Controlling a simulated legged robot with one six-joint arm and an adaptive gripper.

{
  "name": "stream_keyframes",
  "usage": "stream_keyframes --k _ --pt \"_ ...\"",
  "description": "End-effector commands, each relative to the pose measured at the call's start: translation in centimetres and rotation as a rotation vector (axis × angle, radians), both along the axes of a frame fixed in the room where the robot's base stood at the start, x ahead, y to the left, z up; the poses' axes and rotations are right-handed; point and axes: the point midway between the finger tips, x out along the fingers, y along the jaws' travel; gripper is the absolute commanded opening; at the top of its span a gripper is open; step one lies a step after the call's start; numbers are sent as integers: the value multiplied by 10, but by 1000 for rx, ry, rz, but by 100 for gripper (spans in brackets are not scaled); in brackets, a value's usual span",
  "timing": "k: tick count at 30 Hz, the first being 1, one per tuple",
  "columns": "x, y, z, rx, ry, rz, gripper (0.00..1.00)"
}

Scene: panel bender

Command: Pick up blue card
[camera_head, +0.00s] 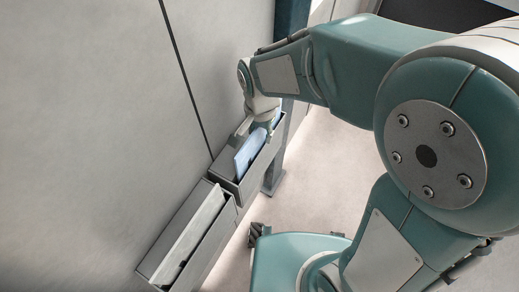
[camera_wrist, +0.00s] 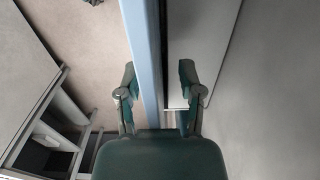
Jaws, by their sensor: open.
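The blue card (camera_head: 249,153) stands on edge, leaning in the upper grey holder (camera_head: 226,164) along the wall. In the wrist view the blue card (camera_wrist: 146,70) shows as a long pale-blue strip running up the picture. My gripper (camera_head: 259,122) is at the card's far upper part in the head view, which partly hides that part. In the wrist view my gripper (camera_wrist: 158,68) is open, its fingers on either side of the strip, the card nearer the left finger. I cannot tell whether that finger touches it.
A second grey holder (camera_head: 223,245) with a pale grey-white card (camera_head: 192,232) stands nearer, end to end with the first. A grey wall panel (camera_head: 90,110) rises close on the left. Pale floor (camera_head: 310,180) lies open to the right.

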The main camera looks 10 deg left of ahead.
Motion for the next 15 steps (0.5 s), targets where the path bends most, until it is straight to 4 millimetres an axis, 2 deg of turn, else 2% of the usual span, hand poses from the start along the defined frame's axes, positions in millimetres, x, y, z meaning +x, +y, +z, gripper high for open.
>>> stream_keyframes --k 2,3,5,6,15 --pt "0 0 0 -1 1 0 49" --pt "0 0 0 -1 1 0 31" --pt "0 0 0 -1 2 0 4" --pt "0 0 0 -1 2 0 0" --pt "0 0 -1 -1 2 0 0"
